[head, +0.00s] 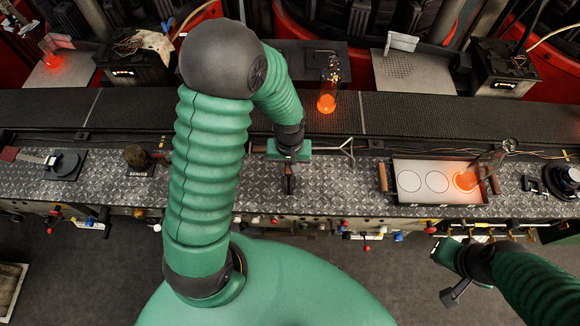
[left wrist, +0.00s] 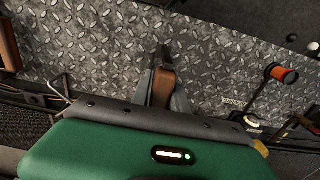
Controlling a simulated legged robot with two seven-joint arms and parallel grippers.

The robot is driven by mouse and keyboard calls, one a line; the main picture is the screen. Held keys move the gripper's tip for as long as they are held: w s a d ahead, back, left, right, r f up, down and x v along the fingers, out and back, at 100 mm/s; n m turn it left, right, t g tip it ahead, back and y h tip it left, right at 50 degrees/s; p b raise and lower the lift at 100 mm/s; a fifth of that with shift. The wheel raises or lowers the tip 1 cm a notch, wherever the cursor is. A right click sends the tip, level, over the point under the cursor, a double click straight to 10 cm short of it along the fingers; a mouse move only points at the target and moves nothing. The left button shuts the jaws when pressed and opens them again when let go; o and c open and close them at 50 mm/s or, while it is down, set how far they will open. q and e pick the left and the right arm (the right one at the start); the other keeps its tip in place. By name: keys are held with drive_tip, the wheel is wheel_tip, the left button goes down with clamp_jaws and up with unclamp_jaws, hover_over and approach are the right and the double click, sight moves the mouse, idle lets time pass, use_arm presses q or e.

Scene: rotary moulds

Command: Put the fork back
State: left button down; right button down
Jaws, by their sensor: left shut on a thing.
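My left gripper (head: 290,166) is over the diamond-plate bench, below the conveyor in the head view. It is shut on a tool with a brown handle, which I take to be the fork (head: 291,186). In the left wrist view the brown handle (left wrist: 162,88) sits between the two grey fingers (left wrist: 163,95), its dark end pointing up the picture. The rest of the tool is hidden by the gripper. A thin bent metal rod (head: 346,147) with a forked end shows just right of the gripper; I cannot tell whether it joins the tool. My right gripper (head: 450,276) is off the bench at lower right.
A tray (head: 411,196) with wooden handles holds a glowing bottle (head: 467,180) at right. Knobs and levers line the bench's front edge.

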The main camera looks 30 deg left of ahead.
use_arm(q)
drive_tip(key=c, duration=1.3)
unclamp_jaws()
drive_tip(key=shift+w+a+f, duration=0.2)
drive_tip(key=shift+a+f, duration=0.05)
drive_tip(key=shift+a, duration=0.05)
drive_tip(key=shift+s+d+r, duration=0.1)
drive_tip(key=shift+d+r, duration=0.3)
drive_tip(key=shift+d, duration=0.2)
drive_tip(key=r, duration=0.7)
drive_tip(key=r+b, duration=0.1)
drive_tip(key=r, duration=0.3)
drive_tip(key=shift+a+r, duration=0.1)
drive_tip(key=shift+a, duration=0.25)
drive_tip(key=s+d+f+m+t, duration=0.1)
drive_tip(key=m, duration=0.1)
drive_tip(key=s+d+m, duration=0.2)
drive_tip(key=s+d+f+m+t, duration=0.1)
drive_tip(key=m, duration=0.1)
drive_tip(key=shift+s+d+f+t, duration=0.3)
drive_tip(key=shift+d, duration=0.1)
